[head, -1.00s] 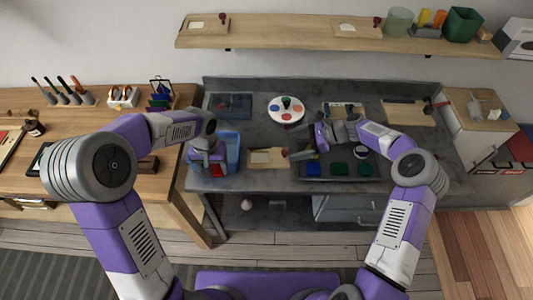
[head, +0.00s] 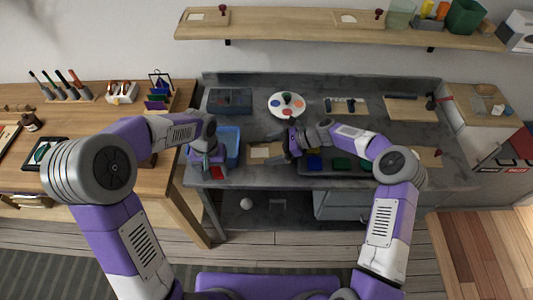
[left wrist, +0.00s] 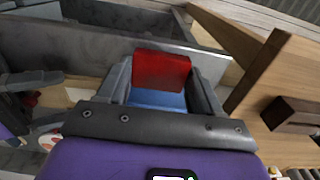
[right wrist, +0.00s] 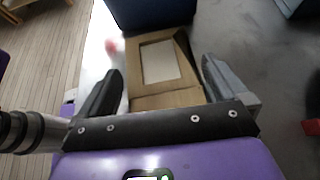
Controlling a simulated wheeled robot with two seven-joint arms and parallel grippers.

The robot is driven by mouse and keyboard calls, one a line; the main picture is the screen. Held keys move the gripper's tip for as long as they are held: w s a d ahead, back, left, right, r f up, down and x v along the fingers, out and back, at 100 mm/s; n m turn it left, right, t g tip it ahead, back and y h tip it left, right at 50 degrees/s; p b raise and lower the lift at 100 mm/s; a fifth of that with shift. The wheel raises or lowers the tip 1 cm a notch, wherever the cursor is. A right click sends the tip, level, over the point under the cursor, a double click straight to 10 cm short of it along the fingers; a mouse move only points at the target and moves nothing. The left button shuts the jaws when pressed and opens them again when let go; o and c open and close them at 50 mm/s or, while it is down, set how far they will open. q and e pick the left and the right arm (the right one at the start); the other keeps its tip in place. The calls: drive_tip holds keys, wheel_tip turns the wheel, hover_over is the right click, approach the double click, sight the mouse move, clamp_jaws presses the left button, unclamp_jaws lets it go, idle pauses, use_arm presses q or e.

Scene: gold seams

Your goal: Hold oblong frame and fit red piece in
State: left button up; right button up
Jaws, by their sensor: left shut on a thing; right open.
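The red piece (left wrist: 162,70) is between the fingers of my left gripper (left wrist: 162,88), which is shut on it. In the head view the red piece (head: 217,173) shows below my left gripper (head: 208,164), near the counter's front edge. The oblong frame (right wrist: 137,62) is tan, with a pale oblong middle, and lies flat on the counter. In the head view the frame (head: 256,153) is right of the left gripper. My right gripper (right wrist: 160,85) is open, with the frame showing between and beyond its fingers. I cannot tell whether they touch it.
A blue bin (head: 233,138) stands beside and behind my left gripper. A dark tray (head: 305,171) with blue and green pieces lies right of the frame, under my right arm. A white palette (head: 279,112) with coloured spots is further back.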

drive_tip(key=shift+a+f, duration=0.1)
drive_tip(key=shift+c, duration=0.2)
drive_tip(key=shift+o, duration=0.2)
drive_tip(key=shift+c, duration=0.3)
idle(1.1)
drive_tip(key=c, duration=0.4)
idle(0.7)
